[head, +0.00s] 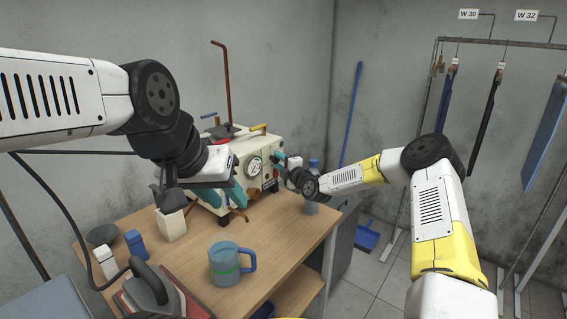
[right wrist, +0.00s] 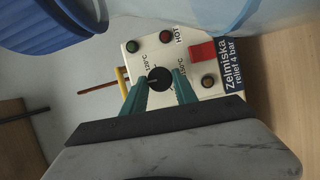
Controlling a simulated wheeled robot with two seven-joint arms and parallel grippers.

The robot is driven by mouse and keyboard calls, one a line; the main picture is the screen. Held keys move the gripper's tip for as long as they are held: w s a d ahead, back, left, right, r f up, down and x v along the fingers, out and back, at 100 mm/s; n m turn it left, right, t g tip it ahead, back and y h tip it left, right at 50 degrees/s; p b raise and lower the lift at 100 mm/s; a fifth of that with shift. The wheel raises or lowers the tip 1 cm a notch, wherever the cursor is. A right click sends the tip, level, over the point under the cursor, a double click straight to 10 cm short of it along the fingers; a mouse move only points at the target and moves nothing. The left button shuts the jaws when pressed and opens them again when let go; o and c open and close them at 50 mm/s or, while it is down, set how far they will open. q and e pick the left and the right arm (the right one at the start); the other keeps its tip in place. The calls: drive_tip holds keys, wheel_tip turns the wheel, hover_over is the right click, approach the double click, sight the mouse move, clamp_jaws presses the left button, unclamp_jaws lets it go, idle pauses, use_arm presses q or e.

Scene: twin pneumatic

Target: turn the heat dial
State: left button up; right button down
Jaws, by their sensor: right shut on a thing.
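The heat dial (right wrist: 159,77) is a round black knob with a pale pointer mark on the white control panel (right wrist: 188,88), with temperature markings around it. My right gripper (right wrist: 160,84) is shut on the dial, its two teal fingers on either side of it. In the head view, my right gripper (head: 283,164) is at the right end of the white steam generator (head: 255,150) and hides the dial.
The panel carries a red switch (right wrist: 202,51) and small lamps. A blue bottle (head: 311,185) stands close beside my right gripper. A blue mug (head: 226,264), an iron (head: 150,287) and a white box (head: 171,223) stand on the wooden table (head: 285,236).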

drive_tip(key=shift+r+m+g, duration=0.2)
drive_tip(key=shift+m+g, duration=0.4)
drive_tip(key=shift+m, duration=0.7)
drive_tip(key=shift+w+d+m+g+h, duration=0.1)
drive_tip(key=shift+m+g+h, duration=0.35)
drive_tip(key=shift+m, duration=0.75)
drive_tip(key=shift+g, duration=0.25)
drive_tip(key=c, duration=1)
unclamp_jaws()
drive_tip(key=shift+o, duration=0.2)
drive_tip(key=shift+r, duration=0.1)
drive_tip(key=v, duration=0.7)
drive_tip(key=shift+s+d, duration=0.25)
drive_tip(key=shift+s, duration=0.1)
drive_tip(key=shift+c, duration=0.2)
